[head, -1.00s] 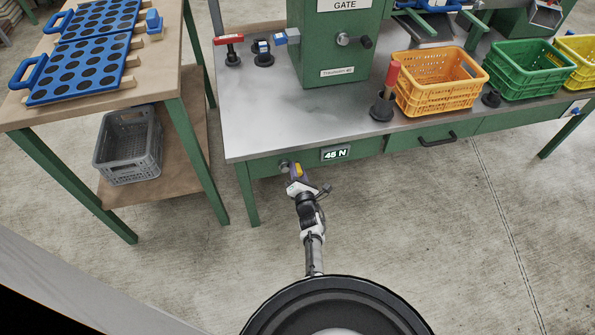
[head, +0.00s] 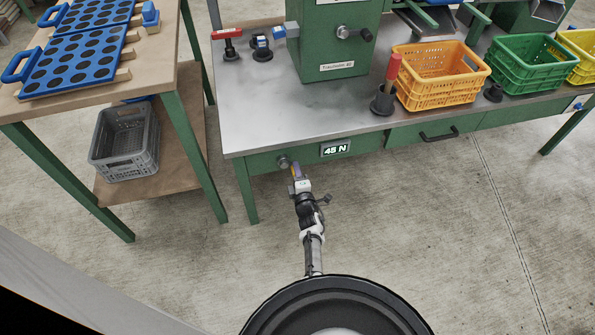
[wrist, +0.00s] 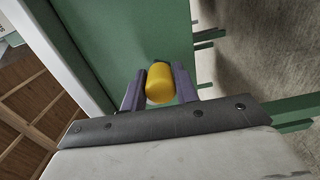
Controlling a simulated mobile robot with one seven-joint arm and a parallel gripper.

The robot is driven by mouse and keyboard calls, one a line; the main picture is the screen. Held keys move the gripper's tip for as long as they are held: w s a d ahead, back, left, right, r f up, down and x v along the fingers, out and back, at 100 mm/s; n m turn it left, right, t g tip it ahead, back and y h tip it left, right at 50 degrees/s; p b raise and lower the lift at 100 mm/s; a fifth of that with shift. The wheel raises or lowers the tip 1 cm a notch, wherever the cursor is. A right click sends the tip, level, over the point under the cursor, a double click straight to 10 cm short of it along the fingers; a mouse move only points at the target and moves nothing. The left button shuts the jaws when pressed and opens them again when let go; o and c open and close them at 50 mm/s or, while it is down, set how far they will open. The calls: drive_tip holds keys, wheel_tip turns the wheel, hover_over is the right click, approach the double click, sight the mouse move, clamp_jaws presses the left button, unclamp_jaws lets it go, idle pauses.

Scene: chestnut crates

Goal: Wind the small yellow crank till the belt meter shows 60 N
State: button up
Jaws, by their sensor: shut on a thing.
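The yellow crank's knob (wrist: 160,84) sits between the two fingers of my gripper (wrist: 158,90) in the wrist view, and the gripper is shut on it. In the head view my gripper (head: 298,172) is at the front apron of the green bench, just below the crank's grey hub (head: 283,162). Only a sliver of yellow shows there, and the crank's arm is mostly hidden by the gripper. The belt meter (head: 335,149) is a small display on the apron, right of the hub, and reads 45 N.
The steel bench top (head: 250,125) carries a green machine housing (head: 340,50), a red-handled lever (head: 386,85) and an orange crate (head: 437,95). A drawer handle (head: 440,135) juts from the apron. A wooden table with blue trays (head: 75,60) stands left. The floor ahead is clear.

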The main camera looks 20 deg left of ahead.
drive_tip(key=f+m, duration=0.1)
drive_tip(key=a+m, duration=0.1)
drive_tip(key=m, duration=0.1)
drive_tip(key=shift+s+f+m, duration=0.3)
drive_tip(key=shift+s+f, duration=0.05)
drive_tip(key=shift+s, duration=0.05)
drive_tip(key=shift+s+a+r+m+y+p, duration=0.15)
drive_tip(key=shift+s+a+r+m+p, duration=0.65)
drive_tip(key=shift+m, duration=3.4)
drive_tip(key=shift+s+a+r+m+y+p, duration=0.4)
drive_tip(key=shift+a+m, duration=0.7)
drive_tip(key=shift+m, duration=3.1)
drive_tip(key=shift+s+a+r+m+h+p, duration=0.1)
drive_tip(key=shift+s+a+r+m+p, duration=0.5)
drive_tip(key=shift+m, duration=3.6)
drive_tip(key=shift+a+m+p, duration=0.3)
drive_tip(key=shift+a+p, duration=0.05)
drive_tip(key=shift+w+d, duration=0.1)
drive_tip(key=o, duration=0.9)
drive_tip(key=shift+o, duration=0.2)
